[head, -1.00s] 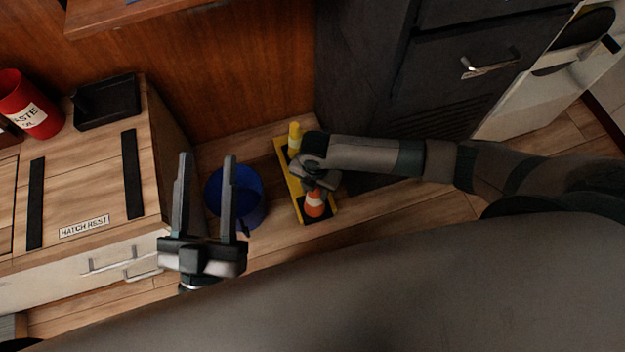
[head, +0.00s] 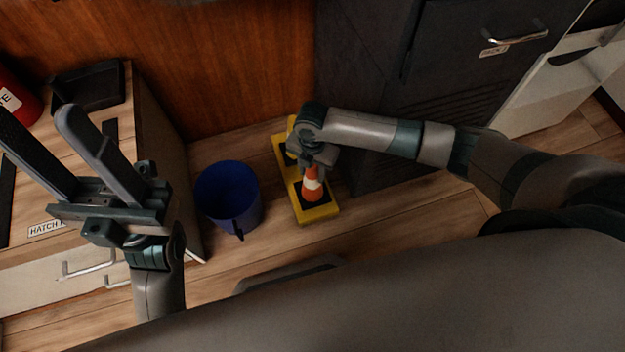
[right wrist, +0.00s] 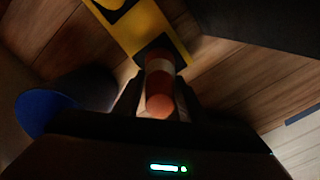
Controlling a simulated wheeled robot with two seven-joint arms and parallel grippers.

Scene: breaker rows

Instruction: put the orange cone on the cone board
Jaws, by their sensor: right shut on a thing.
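The orange cone (head: 312,183), with a white band, is upright over the near end of the yellow cone board (head: 328,211), at a black square. It also shows in the right wrist view (right wrist: 159,88), with the board (right wrist: 140,32) beyond it. My right gripper (head: 317,170) is shut on the cone's upper part from above. I cannot tell whether the cone's base touches the board. My wrist hides much of the board's far end. My left gripper (head: 38,115) is open and empty, over the wooden-topped cabinet at the left.
A blue bucket (head: 228,195) stands on the floor just left of the board, and shows in the right wrist view (right wrist: 45,108). A dark cabinet (head: 375,70) stands behind and right of the board. A wooden-topped cabinet (head: 150,110) is at the left. Floor in front of the board is clear.

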